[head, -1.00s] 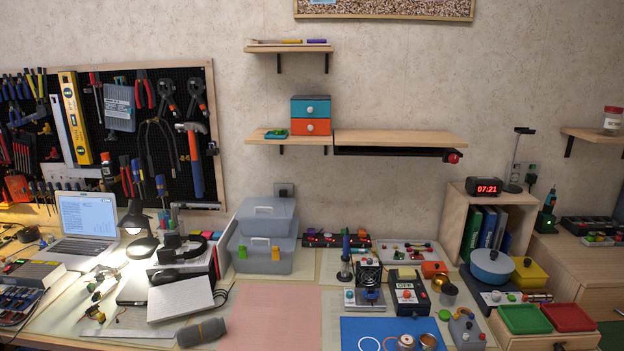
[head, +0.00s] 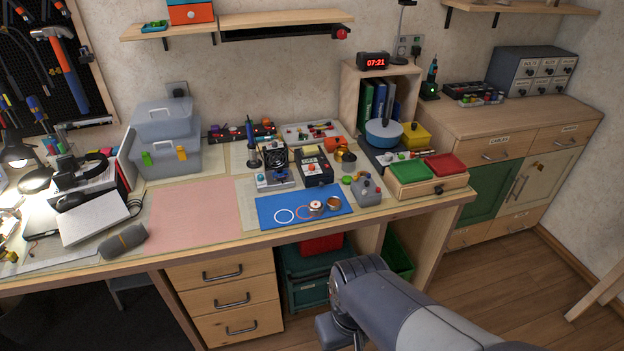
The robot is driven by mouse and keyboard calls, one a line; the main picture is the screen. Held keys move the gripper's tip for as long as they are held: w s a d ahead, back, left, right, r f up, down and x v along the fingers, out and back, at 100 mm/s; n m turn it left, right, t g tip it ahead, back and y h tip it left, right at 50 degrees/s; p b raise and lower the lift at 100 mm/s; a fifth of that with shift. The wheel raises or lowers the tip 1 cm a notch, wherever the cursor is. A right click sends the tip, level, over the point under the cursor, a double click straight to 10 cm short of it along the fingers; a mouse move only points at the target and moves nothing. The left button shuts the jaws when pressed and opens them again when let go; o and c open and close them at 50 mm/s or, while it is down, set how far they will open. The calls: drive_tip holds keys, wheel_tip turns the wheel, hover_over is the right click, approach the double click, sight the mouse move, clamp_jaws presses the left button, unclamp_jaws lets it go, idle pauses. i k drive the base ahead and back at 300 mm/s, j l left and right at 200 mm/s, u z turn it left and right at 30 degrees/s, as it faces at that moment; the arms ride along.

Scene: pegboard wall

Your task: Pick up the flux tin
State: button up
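A small round copper-coloured tin (head: 333,203), which looks like the flux tin, sits near the right end of the blue mat (head: 272,211) on the workbench. I cannot read a label on it. A small round red-and-white item (head: 316,207) stands just left of it. My arm rises from the bottom of the head view, in front of the bench and well short of the tin. The fingers of my gripper do not show, and nothing covers the tin.
White and orange rings lie left on the mat. A grey bottle-like item (head: 366,190) stands right of it, by green (head: 410,170) and red (head: 446,163) trays. Soldering gear stands behind. The pink mat (head: 195,213) is clear. Drawers (head: 222,298) are under the bench.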

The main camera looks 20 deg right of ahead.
sight(333, 203)
drive_tip(key=i+j+z, duration=0.1)
drive_tip(key=i, duration=0.25)
drive_tip(key=i+j+z, duration=0.1)
drive_tip(key=i+j, duration=0.15)
drive_tip(key=i, duration=0.15)
drive_tip(key=i+j, duration=0.2)
drive_tip(key=i, duration=0.15)
drive_tip(key=z, duration=0.05)
